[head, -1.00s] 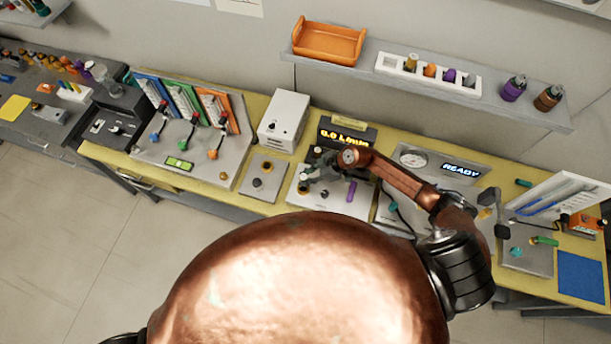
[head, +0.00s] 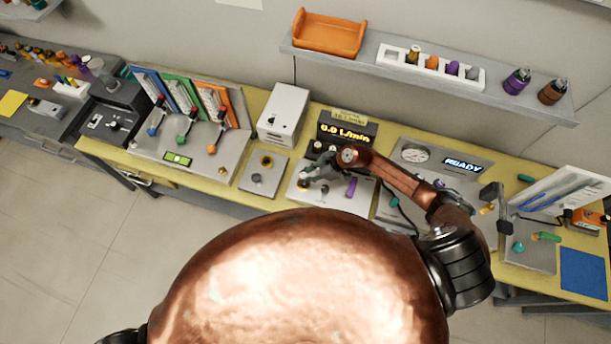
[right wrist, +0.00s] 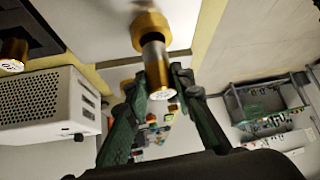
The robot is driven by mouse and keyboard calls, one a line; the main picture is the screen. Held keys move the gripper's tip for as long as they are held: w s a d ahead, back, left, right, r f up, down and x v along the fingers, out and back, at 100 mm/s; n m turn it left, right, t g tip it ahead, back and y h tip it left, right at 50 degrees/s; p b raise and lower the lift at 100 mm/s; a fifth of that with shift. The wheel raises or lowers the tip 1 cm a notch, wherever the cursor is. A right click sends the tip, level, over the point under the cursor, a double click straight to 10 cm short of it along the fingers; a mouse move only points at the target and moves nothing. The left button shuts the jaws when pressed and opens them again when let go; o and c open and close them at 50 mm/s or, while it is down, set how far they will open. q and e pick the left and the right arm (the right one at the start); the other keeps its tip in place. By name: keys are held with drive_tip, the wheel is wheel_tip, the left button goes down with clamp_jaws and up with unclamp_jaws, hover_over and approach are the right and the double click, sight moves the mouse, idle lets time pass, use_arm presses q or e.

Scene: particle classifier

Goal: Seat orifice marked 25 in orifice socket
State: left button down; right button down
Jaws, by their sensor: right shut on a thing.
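In the head view my right gripper (head: 312,174) is over the light panel (head: 327,200) below the flow display. In the right wrist view its green-grey fingers (right wrist: 160,80) are shut on a small cylinder, the orifice (right wrist: 155,62), with a silver and brass body. Its pale end face bears a mark too small to read. A gold ring (right wrist: 150,27), possibly the socket, lies in line behind the cylinder. I cannot tell whether the cylinder is inside the ring or only in front of it. My left gripper is not in view.
A white box (head: 284,113) and the flow display (head: 347,131) stand behind the panel. A purple piece (head: 351,187) is on the panel's right. A small plate (head: 262,173) lies left. A white rack (head: 393,61) with coloured pieces is on the shelf.

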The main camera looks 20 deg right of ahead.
drive_tip(key=shift+r, duration=0.1)
drive_tip(key=shift+p, duration=0.5)
drive_tip(key=shift+p, duration=0.55)
idle(1.0)
drive_tip(key=shift+p, duration=0.35)
drive_tip(key=shift+f+b, duration=0.85)
drive_tip(key=shift+f, duration=0.95)
drive_tip(key=c, duration=1.6)
unclamp_jaws()
drive_tip(key=shift+d, duration=0.1)
